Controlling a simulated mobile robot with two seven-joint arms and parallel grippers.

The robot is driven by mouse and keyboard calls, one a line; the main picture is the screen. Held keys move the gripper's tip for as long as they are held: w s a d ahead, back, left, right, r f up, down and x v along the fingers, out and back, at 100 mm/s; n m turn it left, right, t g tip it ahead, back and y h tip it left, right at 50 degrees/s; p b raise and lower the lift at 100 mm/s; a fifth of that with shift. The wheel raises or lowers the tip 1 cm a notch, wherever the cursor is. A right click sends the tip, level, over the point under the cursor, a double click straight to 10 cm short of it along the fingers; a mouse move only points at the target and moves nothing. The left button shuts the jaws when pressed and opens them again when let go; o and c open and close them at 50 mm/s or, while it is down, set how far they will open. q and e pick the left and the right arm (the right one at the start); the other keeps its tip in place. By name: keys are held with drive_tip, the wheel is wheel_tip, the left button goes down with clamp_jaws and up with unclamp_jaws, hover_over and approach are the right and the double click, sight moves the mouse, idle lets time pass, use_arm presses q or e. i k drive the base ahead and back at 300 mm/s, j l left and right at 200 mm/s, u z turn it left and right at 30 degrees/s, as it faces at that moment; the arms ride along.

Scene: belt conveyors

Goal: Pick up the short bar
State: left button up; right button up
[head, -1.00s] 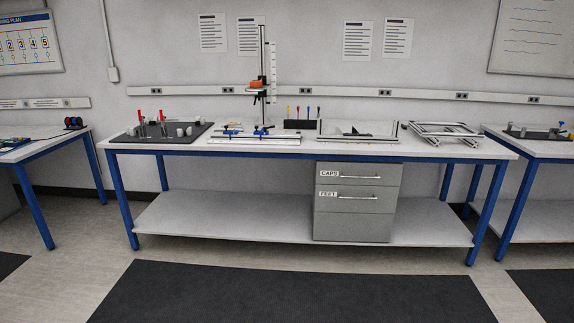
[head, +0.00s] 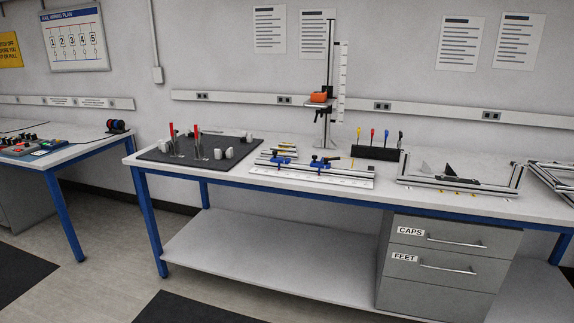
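I cannot single out the short bar for sure. Silver bars lie at the right of the workbench (head: 215,186) in the head view, around a rectangular frame (head: 425,183) with a dark triangular piece inside. Another silver frame (head: 556,184) is cut off by the right edge. A long silver fixture (head: 345,182) with blue clamps (head: 321,163) lies at mid-bench. Neither of my grippers is in view.
A dark mat (head: 165,152) with red-handled clamps and grey pieces lies on the bench's left. A stand (head: 329,60) with an orange part and a black screwdriver holder (head: 377,152) are behind. Drawers (head: 440,262) sit under the bench. Floor in front is clear.

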sight(289, 149)
drive_tip(key=i+u, duration=0.2)
drive_tip(key=i, duration=1.45)
drive_tip(key=i+j+z, duration=0.2)
drive_tip(key=i, duration=0.75)
drive_tip(key=l, duration=0.1)
